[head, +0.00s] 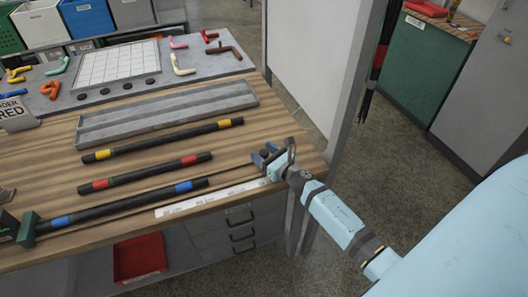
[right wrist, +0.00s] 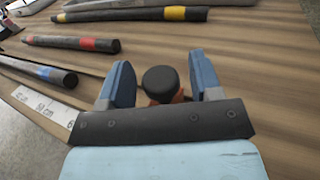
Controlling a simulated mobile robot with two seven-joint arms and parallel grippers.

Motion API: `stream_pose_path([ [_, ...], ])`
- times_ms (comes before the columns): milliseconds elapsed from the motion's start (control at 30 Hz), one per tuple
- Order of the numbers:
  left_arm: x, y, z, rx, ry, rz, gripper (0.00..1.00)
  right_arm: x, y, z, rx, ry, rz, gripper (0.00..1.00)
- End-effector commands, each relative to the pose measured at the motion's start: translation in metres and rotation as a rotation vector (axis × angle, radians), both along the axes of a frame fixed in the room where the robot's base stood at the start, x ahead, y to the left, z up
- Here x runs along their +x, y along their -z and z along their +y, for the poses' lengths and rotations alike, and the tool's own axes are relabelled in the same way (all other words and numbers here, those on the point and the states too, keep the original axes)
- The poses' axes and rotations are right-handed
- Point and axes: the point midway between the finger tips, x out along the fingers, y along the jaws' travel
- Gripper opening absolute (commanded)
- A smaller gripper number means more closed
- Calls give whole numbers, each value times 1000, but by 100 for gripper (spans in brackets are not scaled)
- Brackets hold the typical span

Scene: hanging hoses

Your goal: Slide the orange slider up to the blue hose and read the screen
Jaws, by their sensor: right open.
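The blue hose (head: 135,207) is a black hose with blue bands, lying along the front of the table, its left end at a green block (head: 27,230). Its right end shows in the right wrist view (right wrist: 40,72). My right gripper (head: 272,157) is open at the table's front right corner, right of the hose ends. Between its fingers in the right wrist view stands a black knob (right wrist: 160,82) with an orange part (right wrist: 180,97) below it, seemingly the orange slider, mostly hidden. A dark device (head: 6,226) is cut by the left edge; I cannot tell if it is the screen.
A hose with red bands (head: 145,172) and one with yellow bands (head: 165,138) lie behind the blue hose. A pale scale strip (head: 207,196) runs along the front edge. A grey tray (head: 165,113) lies further back. A post (head: 350,90) stands right of the table.

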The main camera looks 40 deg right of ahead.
Motion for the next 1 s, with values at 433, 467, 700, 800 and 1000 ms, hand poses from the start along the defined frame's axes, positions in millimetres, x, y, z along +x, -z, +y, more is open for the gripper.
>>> stream_pose_path([
  [433, -1, 0, 0, 0, 1, 0, 43, 1, 0, 0, 0, 0, 0, 12],
  [467, -1, 0, 0, 0, 1, 0, 43, 1, 0, 0, 0, 0, 0, 6],
  [700, -1, 1, 0, 1, 1, 1, 43, 2, 0, 6, 0, 0, -1, 0],
  [800, -1, 2, 0, 0, 1, 1, 43, 5, 0, 17, 0, 0, -1, 0],
  [1000, -1, 6, 0, -2, -1, 5, 43, 16, 0, 63, 1, -3, -2, 0],
])
